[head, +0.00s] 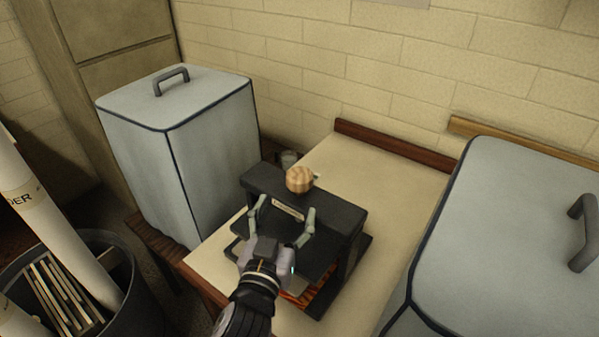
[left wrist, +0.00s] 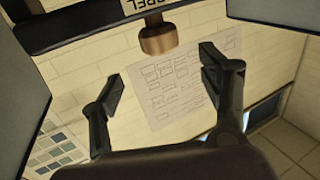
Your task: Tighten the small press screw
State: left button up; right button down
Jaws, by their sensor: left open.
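The small press (head: 348,222) is a black frame on the table, with a round wooden screw knob (head: 299,180) on top of its upper beam. My left gripper (head: 286,208) is open and empty in front of that beam, its fingers spread on the near side of the knob. In the left wrist view the knob (left wrist: 158,40) is a brown stub under the dark beam (left wrist: 80,22), which bears a partly cut-off, upside-down label. The open left gripper (left wrist: 162,74) has the knob ahead of the space between its fingertips, apart from both. My right gripper is not in view.
A lidded grey-blue bin (head: 185,130) stands left of the table, another (head: 500,230) at the right. A dark tub (head: 125,275) with rolls and slats is at lower left. Red-orange patterned material (head: 300,297) lies low in the press.

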aim_at(299, 173)
pick_arm(q)
jog(key=p+x, duration=0.1)
jog(key=x, duration=1)
jog(key=shift+w+p, duration=0.25)
jog(key=shift+p, duration=0.15)
jog(key=shift+c, duration=0.3)
jog(key=c, duration=1.1)
jog(key=shift+r+m+h+p, duration=0.2)
jog(key=shift+m+h+p, duration=0.2)
jog(key=shift+h+p, duration=0.35)
jog(key=m+g+h+p, duration=0.2)
jog(key=h+p, duration=0.1)
jog(key=p, duration=0.1)
jog(key=shift+a+r+m+h, duration=0.1)
jog(key=shift+a+m+h, duration=0.05)
jog(key=shift+m+h, duration=0.25)
jog(key=shift+w+m+g+h+p, duration=0.1)
jog(key=shift+m+g+h+p, duration=0.35)
jog(key=shift+m+g+h, duration=0.55)
jog(key=m+g+h, duration=0.2)
jog(key=shift+f+g+h+b, duration=0.25)
jog(key=shift+g+h+b, duration=0.05)
jog(key=shift+h+b, duration=0.05)
jog(key=shift+m+g+h+b, duration=1)
jog(key=shift+m+g, duration=0.5)
jog(key=shift+g, duration=0.4)
jog(key=shift+g, duration=0.3)
